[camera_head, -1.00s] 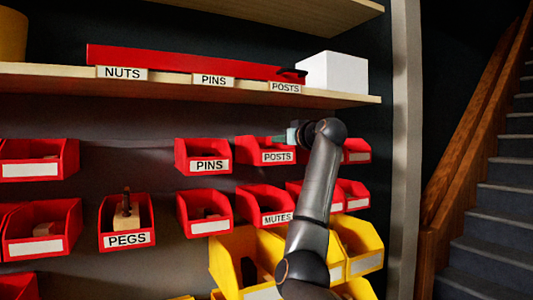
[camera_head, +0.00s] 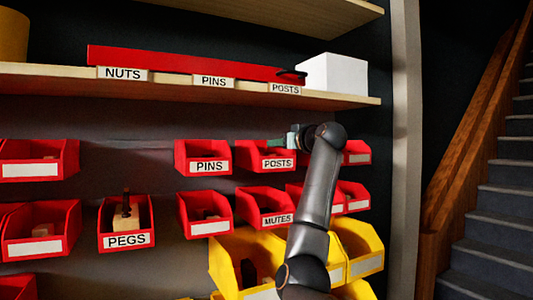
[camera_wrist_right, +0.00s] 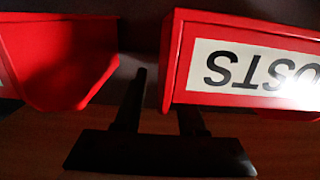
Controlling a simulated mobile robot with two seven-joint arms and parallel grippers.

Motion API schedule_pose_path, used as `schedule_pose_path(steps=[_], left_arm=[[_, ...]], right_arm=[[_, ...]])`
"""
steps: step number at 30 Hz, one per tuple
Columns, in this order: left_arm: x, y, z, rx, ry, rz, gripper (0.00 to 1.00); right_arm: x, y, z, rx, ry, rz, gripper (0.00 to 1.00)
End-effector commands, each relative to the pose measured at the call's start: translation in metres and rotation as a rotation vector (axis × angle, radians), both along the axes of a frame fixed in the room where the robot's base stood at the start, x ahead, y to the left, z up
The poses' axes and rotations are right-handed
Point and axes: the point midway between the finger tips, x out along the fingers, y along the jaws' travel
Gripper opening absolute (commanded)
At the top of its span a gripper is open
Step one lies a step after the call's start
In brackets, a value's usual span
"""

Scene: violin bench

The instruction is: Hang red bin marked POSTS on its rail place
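The red POSTS bin (camera_head: 251,159) is upright in the upper row of bins, right of the red PINS bin (camera_head: 209,167) and about level with it. In the upside-down right wrist view the POSTS bin (camera_wrist_right: 177,60) fills the right side. My right gripper (camera_head: 288,140) is at its right side wall. In the wrist view the gripper (camera_wrist_right: 160,112) is open, with one finger outside the wall, a gap between them, and the other partly hidden behind the labelled front. The rail behind is hidden. My left gripper is not in view.
Another red bin (camera_wrist_right: 60,60) is close beside the outer finger. The MUTES bin (camera_head: 265,196) and yellow bins (camera_head: 355,240) are below. A wooden shelf (camera_head: 180,88) with NUTS, PINS and POSTS labels runs above, holding a red box (camera_head: 190,62) and a white box (camera_head: 335,73).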

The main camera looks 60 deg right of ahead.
Motion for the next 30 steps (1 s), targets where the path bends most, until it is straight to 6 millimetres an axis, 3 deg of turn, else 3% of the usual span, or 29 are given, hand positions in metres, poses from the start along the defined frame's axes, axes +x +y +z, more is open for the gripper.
schedule_pose_path(steps=[5,13,21,30], left_arm=[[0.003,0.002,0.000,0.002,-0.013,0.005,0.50],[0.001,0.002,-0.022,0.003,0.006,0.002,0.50],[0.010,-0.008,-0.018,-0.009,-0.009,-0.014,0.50],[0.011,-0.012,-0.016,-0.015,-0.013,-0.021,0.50]], right_arm=[[-0.001,0.000,0.000,0.000,0.000,0.000,0.40],[-0.048,0.028,0.001,-0.005,-0.004,-0.003,0.40],[-0.092,0.056,0.006,-0.002,-0.003,-0.001,0.40],[-0.107,0.065,0.007,0.000,0.000,0.000,0.40]])
